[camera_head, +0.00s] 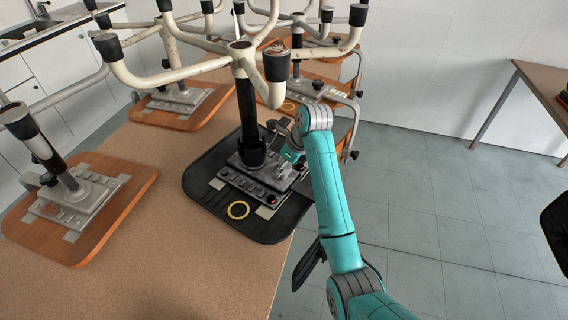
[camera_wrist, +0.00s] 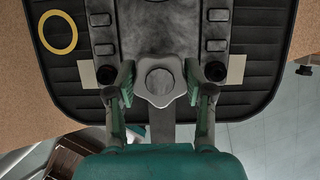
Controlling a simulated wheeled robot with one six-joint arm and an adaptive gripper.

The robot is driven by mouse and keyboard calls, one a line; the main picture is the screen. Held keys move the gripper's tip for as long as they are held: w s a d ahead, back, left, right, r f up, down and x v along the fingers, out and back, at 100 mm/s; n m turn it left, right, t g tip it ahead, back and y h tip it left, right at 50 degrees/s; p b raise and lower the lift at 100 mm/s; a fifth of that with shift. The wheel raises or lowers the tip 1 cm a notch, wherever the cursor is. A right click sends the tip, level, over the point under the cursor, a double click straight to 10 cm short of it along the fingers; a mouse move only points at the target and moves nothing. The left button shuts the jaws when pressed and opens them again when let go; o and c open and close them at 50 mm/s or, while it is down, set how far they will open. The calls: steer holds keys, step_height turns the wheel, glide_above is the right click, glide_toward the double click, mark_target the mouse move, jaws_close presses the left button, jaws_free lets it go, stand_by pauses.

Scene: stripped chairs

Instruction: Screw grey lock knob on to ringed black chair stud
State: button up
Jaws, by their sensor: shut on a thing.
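The ringed black chair lies upside down on the table, its black seat (camera_head: 272,229) marked by a yellow ring (camera_head: 238,210). The ring also shows in the wrist view (camera_wrist: 58,32). A grey metal mechanism plate (camera_head: 240,181) is fixed on the seat, with the dark column rising from it. My gripper (camera_head: 290,154) is at the plate's right side. In the wrist view, my gripper (camera_wrist: 160,75) is shut on the grey star-shaped lock knob (camera_wrist: 160,86), a finger on each side. The knob is over or against a grey bar of the mechanism. The stud is hidden; I cannot tell whether the knob touches it.
Wooden-seated upturned chairs stand at the left (camera_head: 130,176) and behind (camera_head: 150,114). Pale chair legs with black feet (camera_head: 277,64) spread above the work area. The brown table (camera_head: 160,245) ends just right of the black seat. Open floor (camera_head: 440,215) lies to the right.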

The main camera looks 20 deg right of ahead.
steer(key=shift+f, duration=0.7)
steer(key=o, duration=1.2)
steer(key=shift+o, duration=0.2)
